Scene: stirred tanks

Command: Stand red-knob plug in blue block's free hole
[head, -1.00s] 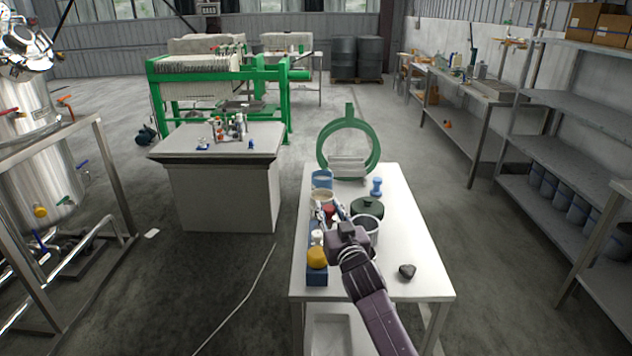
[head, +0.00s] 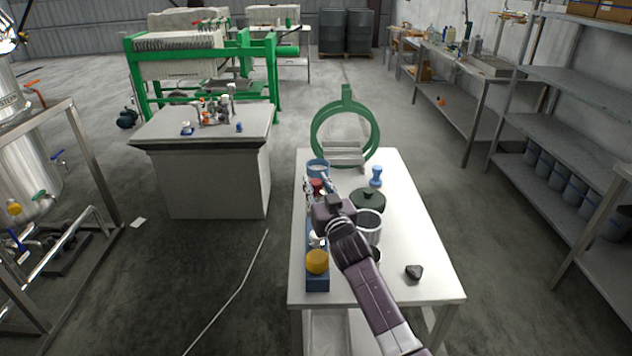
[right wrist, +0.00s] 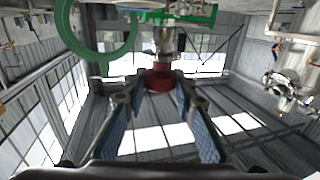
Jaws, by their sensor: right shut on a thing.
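The red-knob plug (head: 316,185) is between the fingers of my right gripper (head: 319,188), which is shut on its red knob. In the right wrist view the red knob (right wrist: 161,80) sits between the two fingertips. The blue block (head: 317,285) lies along the left edge of the white table. A yellow knob (head: 317,262) stands at its near end, and a white knob (head: 315,241) is just behind it. My left gripper is not in view.
Right of my arm are a dark green lid (head: 367,199), a grey pot (head: 370,224) and a blue knobbed piece (head: 376,176).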

